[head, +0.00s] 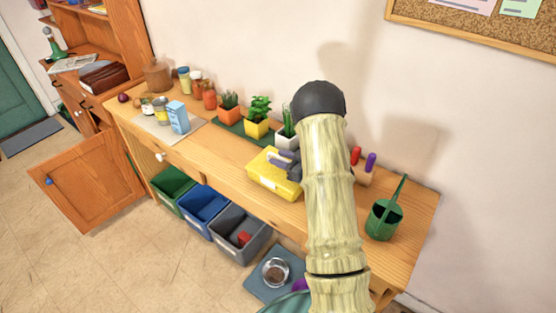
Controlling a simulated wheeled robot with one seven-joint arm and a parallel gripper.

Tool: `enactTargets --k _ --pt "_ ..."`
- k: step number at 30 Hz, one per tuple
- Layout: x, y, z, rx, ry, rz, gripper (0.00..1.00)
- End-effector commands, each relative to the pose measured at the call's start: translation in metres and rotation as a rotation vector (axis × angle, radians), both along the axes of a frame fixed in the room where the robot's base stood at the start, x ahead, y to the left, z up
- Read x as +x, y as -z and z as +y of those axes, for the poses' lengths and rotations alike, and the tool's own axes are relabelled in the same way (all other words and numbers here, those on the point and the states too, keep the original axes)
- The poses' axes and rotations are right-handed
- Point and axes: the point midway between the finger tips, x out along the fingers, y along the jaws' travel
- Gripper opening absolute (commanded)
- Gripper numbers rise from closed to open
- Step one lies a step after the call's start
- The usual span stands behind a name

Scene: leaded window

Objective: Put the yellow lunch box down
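The yellow lunch box (268,181) shows at the front part of the wooden workbench (225,167), left of my arm. My gripper (284,160) is at the top right of the box, with its grey fingers over the lid. My arm hides part of the gripper and the box's right side. I cannot tell whether the fingers are closed on the box, or whether the box touches the bench top or hangs just above it.
Potted plants (258,117) stand on a green mat behind the box. A light blue carton (178,117) and jars stand to the left. A green watering can (384,217) is at right. Bins (203,209) sit below the front edge. Bare bench top lies left of the box.

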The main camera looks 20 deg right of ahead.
Motion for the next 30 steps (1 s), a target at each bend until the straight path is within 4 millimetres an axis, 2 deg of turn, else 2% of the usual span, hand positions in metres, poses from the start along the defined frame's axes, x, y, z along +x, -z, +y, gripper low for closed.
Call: enactTargets --k 5,13,18,30 --pt "-0.009 -0.003 -0.007 -0.001 0.003 0.001 0.32" --pt "-0.046 -0.012 -0.032 0.001 0.005 0.001 0.32" --pt "-0.059 -0.016 -0.04 0.0 0.002 -0.001 0.32" --pt "-0.061 -0.017 -0.041 0.001 0.0 0.001 0.32"
